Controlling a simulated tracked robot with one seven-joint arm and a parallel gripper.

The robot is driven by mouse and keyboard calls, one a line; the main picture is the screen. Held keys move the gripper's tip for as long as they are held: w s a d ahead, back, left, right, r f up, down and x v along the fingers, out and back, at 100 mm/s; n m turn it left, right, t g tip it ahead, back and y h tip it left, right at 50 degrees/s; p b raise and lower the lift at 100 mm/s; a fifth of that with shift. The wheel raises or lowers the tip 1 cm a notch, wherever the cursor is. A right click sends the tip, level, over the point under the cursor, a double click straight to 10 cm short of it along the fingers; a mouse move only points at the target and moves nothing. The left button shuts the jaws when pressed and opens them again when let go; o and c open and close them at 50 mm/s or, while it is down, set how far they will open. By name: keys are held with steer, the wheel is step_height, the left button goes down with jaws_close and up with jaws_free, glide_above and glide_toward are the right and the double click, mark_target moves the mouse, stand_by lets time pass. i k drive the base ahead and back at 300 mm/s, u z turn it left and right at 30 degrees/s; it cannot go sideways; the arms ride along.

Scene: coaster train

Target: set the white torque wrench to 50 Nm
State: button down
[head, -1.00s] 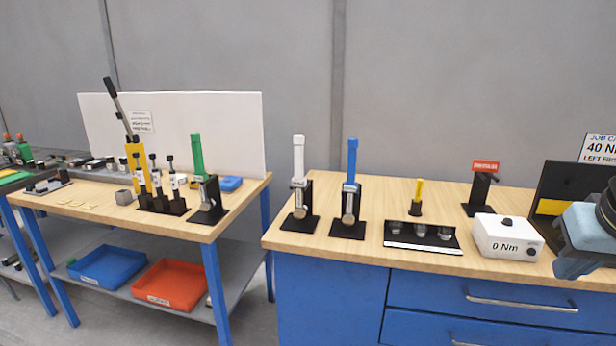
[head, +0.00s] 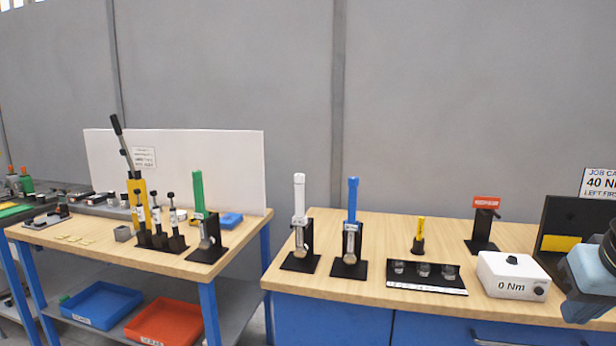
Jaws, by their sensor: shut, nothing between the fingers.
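The white torque wrench (head: 299,210) stands upright in a black stand at the left end of the right-hand workbench, white handle up. Its scale is too small to read. A blue wrench (head: 352,215) stands in a similar stand just to its right. A white box marked 0 Nm (head: 512,277), with a black knob on top, sits further right. Part of my arm shows at the right edge, well away from the white wrench. My gripper's fingers are not in the picture.
A card reading 40 N, cut off (head: 600,183), stands at the far right above a black panel (head: 570,215). A holder with sockets (head: 427,290), a yellow-handled tool (head: 420,232) and a red-topped stand (head: 484,222) lie between. The left bench (head: 100,250) holds a green wrench (head: 198,195).

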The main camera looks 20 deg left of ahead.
mark_target(299, 178)
steer(key=z, duration=1.2)
steer(key=k, duration=1.1)
steer(key=u, duration=1.4)
steer(key=i, duration=0.9)
